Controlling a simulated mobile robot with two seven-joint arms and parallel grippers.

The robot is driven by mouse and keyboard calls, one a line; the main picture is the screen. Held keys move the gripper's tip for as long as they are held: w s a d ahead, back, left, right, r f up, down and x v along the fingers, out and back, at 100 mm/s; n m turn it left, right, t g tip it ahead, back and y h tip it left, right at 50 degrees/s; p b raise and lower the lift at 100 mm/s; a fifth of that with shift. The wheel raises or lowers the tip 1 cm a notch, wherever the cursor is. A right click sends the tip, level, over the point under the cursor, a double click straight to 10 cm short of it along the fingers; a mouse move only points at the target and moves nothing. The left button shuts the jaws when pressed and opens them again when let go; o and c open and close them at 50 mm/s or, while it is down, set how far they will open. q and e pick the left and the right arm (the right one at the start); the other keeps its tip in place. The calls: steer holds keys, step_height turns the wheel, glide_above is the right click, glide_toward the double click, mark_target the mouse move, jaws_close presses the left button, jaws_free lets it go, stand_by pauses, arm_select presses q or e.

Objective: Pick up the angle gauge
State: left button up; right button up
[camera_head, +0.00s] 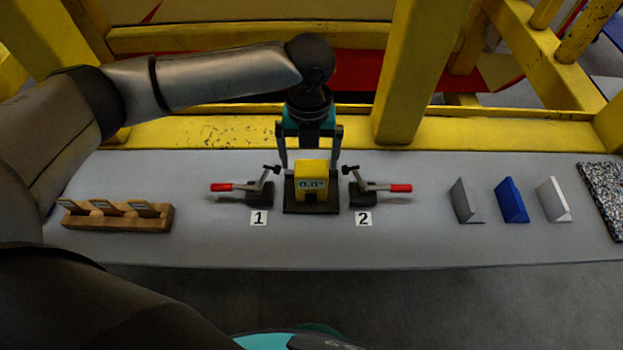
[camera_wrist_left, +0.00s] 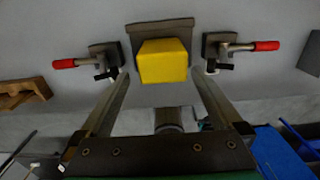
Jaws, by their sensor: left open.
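The angle gauge (camera_head: 311,182) is a yellow box with a display reading 0.0°. It sits on a dark base plate (camera_head: 311,208) in the middle of the grey table. My left gripper (camera_head: 310,165) is above and around it, with one finger on each side. In the left wrist view the yellow gauge (camera_wrist_left: 163,61) lies between and just beyond the tips of the open fingers (camera_wrist_left: 163,78). The fingers look apart from it; no contact shows. My right gripper is not in view.
Red-handled toggle clamps labelled 1 (camera_head: 258,190) and 2 (camera_head: 366,190) flank the gauge closely. A wooden block with slots (camera_head: 118,218) stands left. Grey, blue (camera_head: 512,200) and white angled pieces and a speckled slab (camera_head: 604,195) stand right. Yellow beams (camera_head: 420,70) rise behind the table.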

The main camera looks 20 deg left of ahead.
mark_target(312, 167)
arm_select(q)
steer(key=shift+w+d+f, duration=0.1)
steer(key=shift+w+f, duration=0.05)
steer(key=shift+f, duration=3)
steer(key=c, duration=1.4)
steer(key=shift+c, duration=0.9)
steer(key=shift+r, duration=0.1)
steer(key=shift+r, duration=0.1)
